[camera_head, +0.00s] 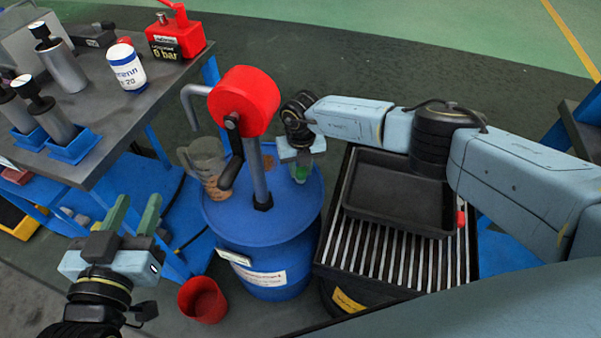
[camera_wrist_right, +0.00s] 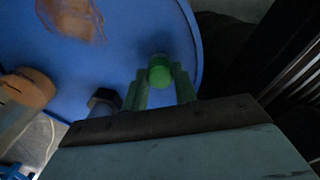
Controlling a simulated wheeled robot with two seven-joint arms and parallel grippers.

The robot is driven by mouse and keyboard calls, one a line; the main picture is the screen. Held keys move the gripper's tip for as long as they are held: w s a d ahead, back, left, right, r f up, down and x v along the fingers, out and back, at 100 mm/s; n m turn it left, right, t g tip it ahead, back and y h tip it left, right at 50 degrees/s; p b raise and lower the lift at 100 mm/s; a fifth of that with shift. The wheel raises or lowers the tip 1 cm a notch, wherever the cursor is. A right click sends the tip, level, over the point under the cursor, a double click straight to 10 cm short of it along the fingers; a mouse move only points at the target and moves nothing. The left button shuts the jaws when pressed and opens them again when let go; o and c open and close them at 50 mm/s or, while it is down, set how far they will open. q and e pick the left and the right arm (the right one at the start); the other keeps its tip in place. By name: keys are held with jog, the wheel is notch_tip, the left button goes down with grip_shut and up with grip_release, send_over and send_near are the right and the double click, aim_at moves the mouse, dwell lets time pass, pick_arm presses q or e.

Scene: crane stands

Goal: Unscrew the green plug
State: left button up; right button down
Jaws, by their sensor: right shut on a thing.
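The green plug (camera_wrist_right: 159,72) sits at the top of the blue drum (camera_head: 262,228), close to the drum's rim. My right gripper (camera_head: 301,172) points down over the drum's right side. In the right wrist view its green fingers (camera_wrist_right: 160,88) stand on both sides of the plug and it is shut on it. In the head view the plug is mostly hidden by the fingers. My left gripper (camera_head: 131,214) is at the lower left, open and empty, with its two green fingers apart, away from the drum.
A red-headed hand pump (camera_head: 243,101) stands on the drum, with a clear jug (camera_head: 206,163) beside it. A red bucket (camera_head: 203,299) is on the floor. A black tray (camera_head: 398,190) lies on a slatted grate to the right. A workbench (camera_head: 150,100) at left holds cylinders and a white can (camera_head: 127,68).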

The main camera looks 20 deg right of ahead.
jog(key=shift+n+b, duration=0.5)
jog(key=shift+n, duration=0.6)
jog(key=shift+n+b, duration=0.45)
jog(key=shift+n, duration=0.95)
jog(key=shift+w+n+b, duration=0.1)
jog(key=shift+n+b, duration=0.55)
jog(key=shift+n, duration=0.45)
jog(key=shift+n+b, duration=0.5)
jog(key=shift+n, duration=0.7)
jog(key=shift+r+n, duration=0.15)
jog(key=shift+n, duration=0.15)
